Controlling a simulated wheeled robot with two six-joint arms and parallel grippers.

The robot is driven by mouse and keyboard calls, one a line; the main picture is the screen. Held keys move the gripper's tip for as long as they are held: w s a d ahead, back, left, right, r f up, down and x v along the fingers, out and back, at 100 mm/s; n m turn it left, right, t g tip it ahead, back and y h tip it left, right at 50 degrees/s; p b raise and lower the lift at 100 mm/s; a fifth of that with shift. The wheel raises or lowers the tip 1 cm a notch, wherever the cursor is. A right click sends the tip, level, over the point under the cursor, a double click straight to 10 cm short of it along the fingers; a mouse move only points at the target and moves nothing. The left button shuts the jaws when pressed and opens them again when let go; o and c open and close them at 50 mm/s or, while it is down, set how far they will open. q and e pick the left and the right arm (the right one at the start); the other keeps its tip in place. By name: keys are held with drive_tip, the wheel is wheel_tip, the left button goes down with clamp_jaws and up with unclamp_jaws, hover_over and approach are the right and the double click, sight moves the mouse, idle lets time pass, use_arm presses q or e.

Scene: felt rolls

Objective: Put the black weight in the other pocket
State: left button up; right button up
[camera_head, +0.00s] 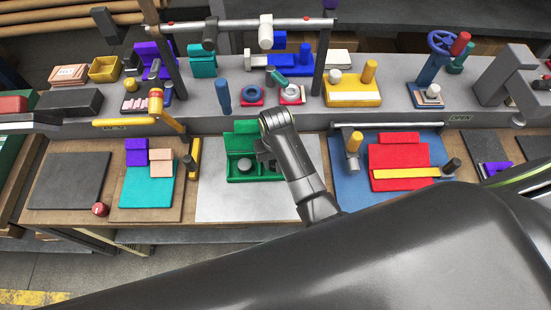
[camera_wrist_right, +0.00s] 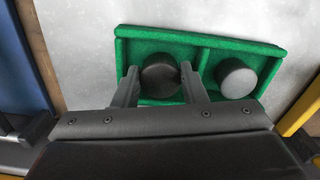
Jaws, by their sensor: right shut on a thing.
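The green felt tray (camera_head: 240,142) lies on a pale grey mat in the middle of the bench. Its two pockets show side by side in the right wrist view (camera_wrist_right: 200,48). The black weight (camera_wrist_right: 160,75), a dark round disc, is at the left pocket in that view, between my right gripper's fingers (camera_wrist_right: 159,82). Whether it is raised off the pocket floor I cannot tell. A grey round weight (camera_wrist_right: 236,77) sits in the other pocket and also shows in the head view (camera_head: 244,165). There my right gripper (camera_head: 264,158) reaches over the tray and hides the black weight.
A blue mat with a red block (camera_head: 398,150) and a yellow bar lies to the right. A teal mat (camera_head: 147,191) with purple and pink blocks lies to the left. A raised shelf behind carries several coloured parts. The pale mat (camera_head: 222,204) is bare in front of the tray.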

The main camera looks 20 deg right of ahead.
use_arm(q)
drive_tip(key=shift+f, duration=0.2)
use_arm(e)
drive_tip(key=shift+f, duration=0.5)
drive_tip(key=o, duration=1.3)
drive_tip(key=shift+c, duration=0.2)
